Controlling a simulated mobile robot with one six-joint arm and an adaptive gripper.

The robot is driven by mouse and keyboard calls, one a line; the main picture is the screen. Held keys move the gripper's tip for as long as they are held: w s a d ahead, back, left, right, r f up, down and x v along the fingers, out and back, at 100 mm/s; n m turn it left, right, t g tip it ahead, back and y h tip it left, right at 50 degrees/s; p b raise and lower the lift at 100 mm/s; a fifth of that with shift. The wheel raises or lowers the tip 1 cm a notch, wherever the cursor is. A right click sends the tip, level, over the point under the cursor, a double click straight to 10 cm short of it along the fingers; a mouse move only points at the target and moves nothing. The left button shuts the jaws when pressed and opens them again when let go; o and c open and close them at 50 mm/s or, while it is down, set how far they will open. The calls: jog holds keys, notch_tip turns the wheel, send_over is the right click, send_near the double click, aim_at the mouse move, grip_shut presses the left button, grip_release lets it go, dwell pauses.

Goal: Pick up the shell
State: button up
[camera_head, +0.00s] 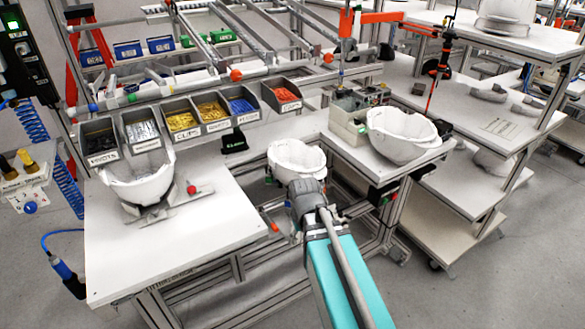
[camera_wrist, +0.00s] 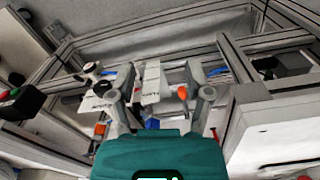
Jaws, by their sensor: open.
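Three white helmet shells show in the head view, and I cannot tell which one the task means. One shell (camera_head: 297,158) is in the middle, just beyond the end of my arm; what it rests on is hidden. Another shell (camera_head: 140,182) sits on a stand on the left white table. A third shell (camera_head: 402,136) sits on the right bench. My gripper's fingers are hidden behind my wrist in the head view. In the wrist view my gripper (camera_wrist: 162,80) is open, its two fingers apart, with no shell seen between them.
Open bins of small parts (camera_head: 200,117) line the back of the left table (camera_head: 190,250), whose front is clear. A grey-green box (camera_head: 348,120) stands left of the right shell. Metal frame bars surround my gripper's view, with a white surface (camera_wrist: 275,130) at right.

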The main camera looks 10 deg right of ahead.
aim_at(287, 167)
jog(key=w+r+n+t+h+p, duration=0.1)
jog(key=w+r+n+p, duration=0.8)
jog(key=w+r+p, duration=0.8)
jog(key=w+r, duration=0.1)
jog(key=w, duration=0.4)
jog(key=shift+w+a+r, duration=0.15)
jog(key=shift+w, duration=0.05)
jog(key=f+b, duration=0.5)
jog(key=w+f+b, duration=0.1)
jog(key=f+b, duration=0.2)
jog(key=shift+d+f+b, duration=0.3)
jog(key=shift+d, duration=0.1)
jog(key=f+b, duration=0.1)
jog(key=w+f+b, duration=0.1)
jog(key=f+b, duration=0.1)
jog(key=shift+f, duration=0.25)
jog(key=shift+d+f+b, duration=0.15)
jog(key=shift+f+b, duration=0.65)
jog(key=shift+b, duration=0.25)
grip_shut()
